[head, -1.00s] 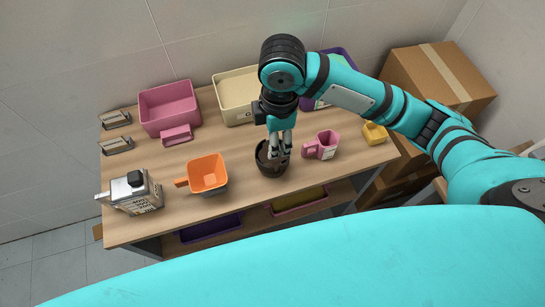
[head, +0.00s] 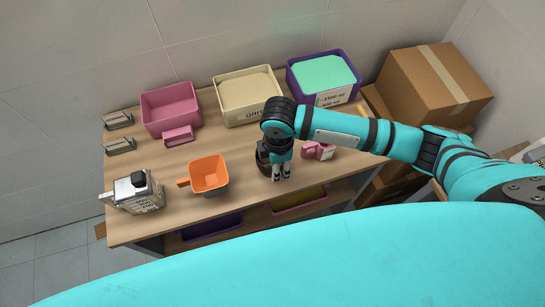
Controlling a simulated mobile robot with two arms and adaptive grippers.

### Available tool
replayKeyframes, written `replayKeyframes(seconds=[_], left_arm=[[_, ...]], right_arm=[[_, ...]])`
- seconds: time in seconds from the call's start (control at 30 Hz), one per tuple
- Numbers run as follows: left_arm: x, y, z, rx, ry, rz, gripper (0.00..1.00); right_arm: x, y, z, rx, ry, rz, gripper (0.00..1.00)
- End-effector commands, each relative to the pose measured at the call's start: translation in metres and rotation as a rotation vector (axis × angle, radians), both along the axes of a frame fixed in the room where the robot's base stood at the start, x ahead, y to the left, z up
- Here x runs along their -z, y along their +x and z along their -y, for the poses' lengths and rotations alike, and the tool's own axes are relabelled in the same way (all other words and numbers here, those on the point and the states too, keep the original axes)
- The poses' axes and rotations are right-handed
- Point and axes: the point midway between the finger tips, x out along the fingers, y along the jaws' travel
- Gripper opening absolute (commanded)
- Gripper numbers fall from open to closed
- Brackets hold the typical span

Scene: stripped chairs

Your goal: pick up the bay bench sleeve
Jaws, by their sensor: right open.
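No label in view names a sleeve, so I cannot tell for sure which thing it is. A dark brown round pot (head: 262,162) stands on the wooden bench (head: 235,217), near its front middle. My right gripper (head: 281,178) points down at the pot's right front side and hides much of it. Its fingers are open and I see nothing between them. Whether a finger touches the pot cannot be told. My left gripper is not in view.
An orange scoop (head: 209,174) and a metal canister (head: 137,193) stand to the left. A pink mug (head: 318,151) stands close on the right, under my arm. Pink (head: 170,108), cream (head: 249,94) and purple (head: 324,78) bins line the back. Cardboard boxes (head: 432,82) are beyond.

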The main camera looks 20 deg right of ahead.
Motion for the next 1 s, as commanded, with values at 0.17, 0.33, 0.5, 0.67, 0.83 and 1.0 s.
replayKeyframes(seconds=[0.17,0.33,0.5,0.67,0.83,1.0], left_arm=[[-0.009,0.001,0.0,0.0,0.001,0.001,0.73],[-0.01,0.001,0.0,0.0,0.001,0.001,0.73],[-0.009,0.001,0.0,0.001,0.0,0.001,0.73],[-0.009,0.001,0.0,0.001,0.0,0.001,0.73],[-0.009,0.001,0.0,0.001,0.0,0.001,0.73],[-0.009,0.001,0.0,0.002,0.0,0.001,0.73]], right_arm=[[0.027,-0.002,-0.001,0.0,-0.001,-0.003,0.4],[0.038,-0.002,0.0,-0.001,-0.001,-0.001,0.4],[0.038,-0.002,0.0,-0.002,-0.001,0.0,0.4],[0.038,-0.002,0.0,-0.001,-0.001,0.0,0.21],[0.038,-0.002,0.0,-0.001,-0.001,0.0,0.0],[0.038,-0.002,0.0,-0.001,0.0,0.0,0.0]])
